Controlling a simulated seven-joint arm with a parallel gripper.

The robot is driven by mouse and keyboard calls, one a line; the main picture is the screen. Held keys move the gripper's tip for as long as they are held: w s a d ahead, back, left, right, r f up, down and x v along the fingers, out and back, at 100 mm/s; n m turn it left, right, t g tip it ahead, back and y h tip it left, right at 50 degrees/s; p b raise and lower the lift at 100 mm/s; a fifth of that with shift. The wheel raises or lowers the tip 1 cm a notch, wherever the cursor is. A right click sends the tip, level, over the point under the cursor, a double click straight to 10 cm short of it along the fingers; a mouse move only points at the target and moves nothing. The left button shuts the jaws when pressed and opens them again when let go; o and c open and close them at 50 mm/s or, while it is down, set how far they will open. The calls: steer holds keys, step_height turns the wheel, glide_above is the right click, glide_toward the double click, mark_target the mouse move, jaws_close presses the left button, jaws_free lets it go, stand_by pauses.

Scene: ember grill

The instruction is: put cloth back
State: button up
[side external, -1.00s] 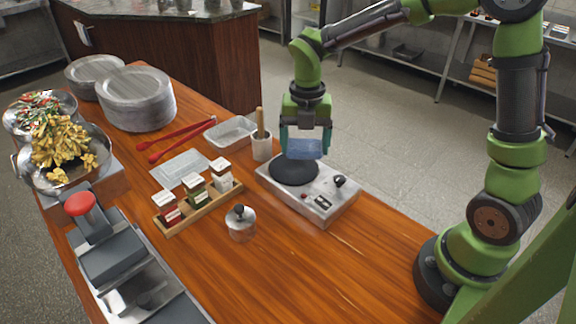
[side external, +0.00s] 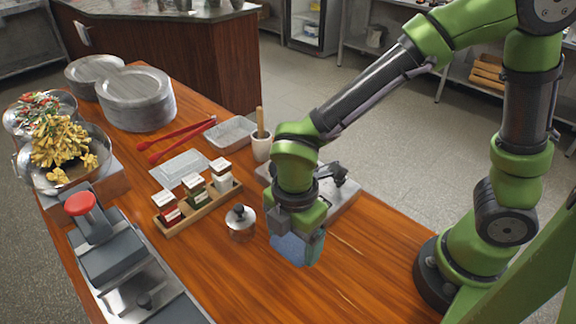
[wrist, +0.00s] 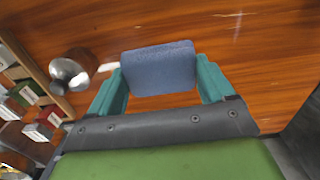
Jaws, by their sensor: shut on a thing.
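A blue folded cloth (wrist: 158,67) is held between the two teal fingers of my gripper (wrist: 160,82) in the wrist view. In the side view the cloth (side external: 291,250) hangs under my gripper (side external: 296,236), low over the bare wood in front of the hot plate. I cannot tell whether the cloth touches the table. The gripper is shut on the cloth. My wrist covers much of the hot plate (side external: 342,208), including its black disc.
A metal shaker (side external: 240,222) stands just left of my gripper, beside a wooden rack of spice jars (side external: 196,205). A white mortar with a pestle (side external: 261,148), a clear tray (side external: 231,132) and red tongs (side external: 180,138) lie behind. Bare wood (side external: 345,270) is free at front right.

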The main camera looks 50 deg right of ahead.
mark_target(293, 271)
step_height(293, 271, down, 8)
steer(key=shift+r, duration=0.15)
stand_by(0.4)
steer(key=o, duration=0.9)
